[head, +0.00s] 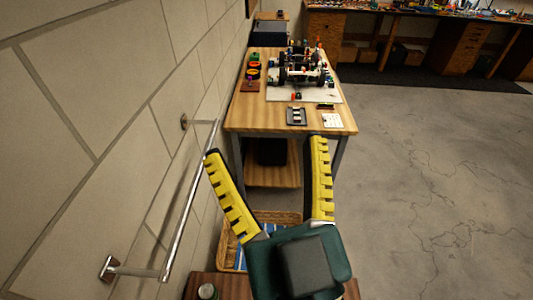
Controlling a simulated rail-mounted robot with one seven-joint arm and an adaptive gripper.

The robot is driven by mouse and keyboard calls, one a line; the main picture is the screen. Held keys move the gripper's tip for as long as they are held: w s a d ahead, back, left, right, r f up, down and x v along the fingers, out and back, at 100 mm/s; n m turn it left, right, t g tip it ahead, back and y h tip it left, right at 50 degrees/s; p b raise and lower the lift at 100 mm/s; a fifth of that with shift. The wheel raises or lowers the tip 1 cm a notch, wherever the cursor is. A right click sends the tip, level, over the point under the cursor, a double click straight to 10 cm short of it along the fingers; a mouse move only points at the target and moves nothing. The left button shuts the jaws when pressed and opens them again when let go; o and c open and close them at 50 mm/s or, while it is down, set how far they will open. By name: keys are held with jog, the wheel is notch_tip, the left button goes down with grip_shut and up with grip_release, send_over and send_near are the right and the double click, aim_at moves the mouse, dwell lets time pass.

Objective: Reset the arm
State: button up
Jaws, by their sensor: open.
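My gripper (264,146) shows in the lower middle of the head view. Its two yellow, notched fingers are spread wide apart, with nothing between them. The dark green gripper body is at the bottom, and the fingers point up the picture. Beyond the fingertips is a wooden table (245,119). On it, a racecar chassis (303,68) with dark wheels stands on a white mat (322,94). The fingers appear apart from the table and the things on it.
A metal wall rail (187,205) runs along the block wall at left. A basket (287,217) sits below the gripper. A workbench (420,10) stands at the back. Floor at right is clear.

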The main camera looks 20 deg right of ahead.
notch_tip(320, 180, up, 22)
jog(key=p, duration=2.1)
jog(key=shift+f+p, duration=0.15)
jog(key=shift+p, duration=0.25)
